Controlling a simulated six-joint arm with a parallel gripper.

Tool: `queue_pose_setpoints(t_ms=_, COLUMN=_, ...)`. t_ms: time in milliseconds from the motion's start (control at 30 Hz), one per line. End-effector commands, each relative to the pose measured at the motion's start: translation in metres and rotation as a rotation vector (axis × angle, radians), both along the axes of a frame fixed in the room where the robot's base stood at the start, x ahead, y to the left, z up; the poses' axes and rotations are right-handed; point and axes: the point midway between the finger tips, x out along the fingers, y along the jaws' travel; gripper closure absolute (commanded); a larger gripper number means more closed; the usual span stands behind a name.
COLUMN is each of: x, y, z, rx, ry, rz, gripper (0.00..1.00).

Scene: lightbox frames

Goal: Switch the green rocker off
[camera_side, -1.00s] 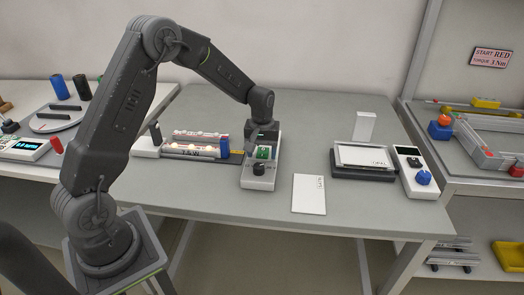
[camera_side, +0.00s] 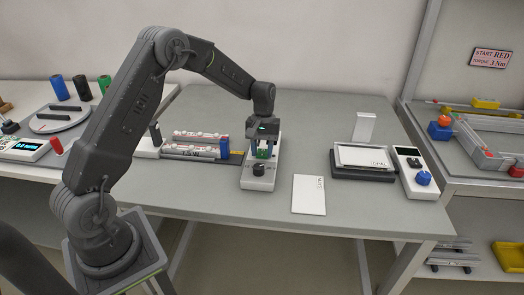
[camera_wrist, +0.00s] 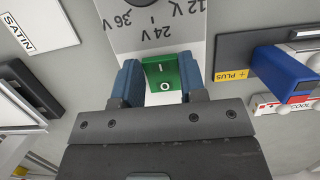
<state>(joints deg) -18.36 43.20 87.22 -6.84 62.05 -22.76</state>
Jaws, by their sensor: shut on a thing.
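The green rocker (camera_wrist: 164,78) sits on a white control box (camera_side: 259,182) with a black knob (camera_side: 258,170). In the wrist view the rocker shows an "I" at its far end and an "O" at its end nearer my gripper. My gripper (camera_wrist: 160,65) is shut on it, with one blue finger at each side. In the side view the rocker (camera_side: 263,153) is partly hidden by the fingers. Which end is pressed down I cannot tell.
A rack of lamp tubes (camera_side: 192,150) with a blue end block (camera_side: 225,148) stands left of the box. A white card marked SATIN (camera_side: 309,195) lies to its right. A dark-based tray (camera_side: 362,174) and a box with a blue knob (camera_side: 424,178) stand farther right.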

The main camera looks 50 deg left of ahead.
Motion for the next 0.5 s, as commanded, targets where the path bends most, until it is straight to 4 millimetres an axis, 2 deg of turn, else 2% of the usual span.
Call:
queue_pose_setpoints(t_ms=433, x=0.0013, y=0.0017, z=0.0004, rx=-0.041, ry=0.038, rz=0.001, gripper=0.85)
queue_pose_setpoints(t_ms=467, x=0.0012, y=0.0017, z=0.0004, rx=-0.040, ry=0.038, rz=0.001, gripper=0.60)
queue_pose_setpoints(t_ms=500, x=0.0012, y=0.0017, z=0.0004, rx=-0.040, ry=0.038, rz=0.001, gripper=0.56)
